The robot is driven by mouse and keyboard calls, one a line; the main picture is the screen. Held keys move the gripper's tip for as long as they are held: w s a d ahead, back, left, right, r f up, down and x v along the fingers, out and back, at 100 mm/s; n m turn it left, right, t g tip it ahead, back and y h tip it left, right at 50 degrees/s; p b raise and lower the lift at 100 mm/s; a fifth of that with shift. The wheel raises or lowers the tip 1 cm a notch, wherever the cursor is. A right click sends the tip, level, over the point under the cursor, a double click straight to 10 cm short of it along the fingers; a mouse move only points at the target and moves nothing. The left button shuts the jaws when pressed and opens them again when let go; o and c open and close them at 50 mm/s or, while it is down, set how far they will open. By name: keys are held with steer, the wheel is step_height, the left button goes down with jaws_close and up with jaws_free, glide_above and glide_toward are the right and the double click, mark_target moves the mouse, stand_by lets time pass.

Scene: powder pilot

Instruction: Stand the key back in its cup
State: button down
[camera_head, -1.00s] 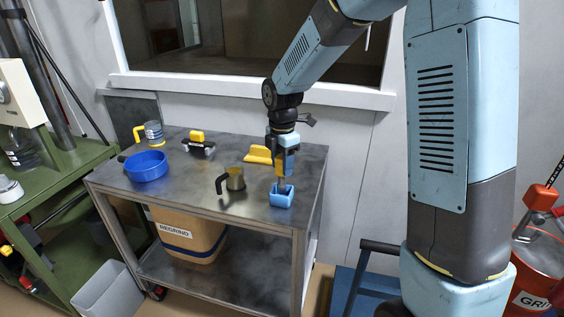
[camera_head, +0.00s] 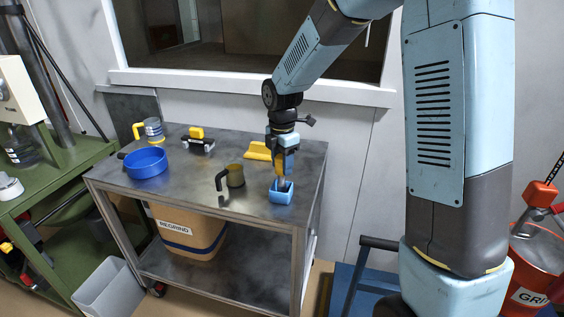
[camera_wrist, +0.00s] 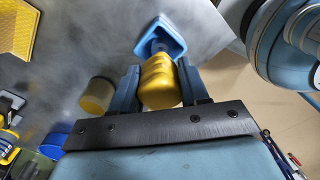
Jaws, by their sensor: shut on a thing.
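The key has a yellow grip (camera_wrist: 160,82), and my gripper (camera_wrist: 163,78) is shut on that grip. The key's lower end goes down into the mouth of the square blue cup (camera_head: 281,192) in the head view. In the wrist view the cup (camera_wrist: 172,35) lies just beyond the key, its rim around the far end. My gripper (camera_head: 281,172) is right above the cup, near the front right of the metal table. Whether the key's tip touches the cup's floor is hidden.
On the metal table (camera_head: 205,205) stand a dark-handled mug (camera_head: 235,176) left of the cup, a yellow block (camera_head: 258,151) behind, a blue bowl (camera_head: 146,163), a yellow-handled tool (camera_head: 197,143) and a yellow-handled jug (camera_head: 153,130). The table's front edge is close to the cup.

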steer(key=shift+f, duration=0.9)
steer(key=shift+c, duration=2.4)
jaws_free()
steer(key=shift+r, duration=0.1)
step_height(320, 180, up, 14)
steer(key=shift+f, duration=0.2)
steer(key=s+d+r+m+t, duration=0.3)
steer(key=s+d+r+m, duration=0.5)
steer(key=s+d+m, duration=0.4)
steer(key=s+d+m+t, duration=0.1)
steer(key=s+d+m, duration=0.2)
steer(key=s+m, duration=0.3)
steer(key=s+d+m+t, duration=0.1)
steer(key=s+d+m, duration=0.1)
steer(key=s+m, duration=0.4)
steer(key=shift+s+d+f+t, duration=0.3)
steer(key=shift+s+d+f, duration=0.1)
steer(key=shift+s, duration=0.55)
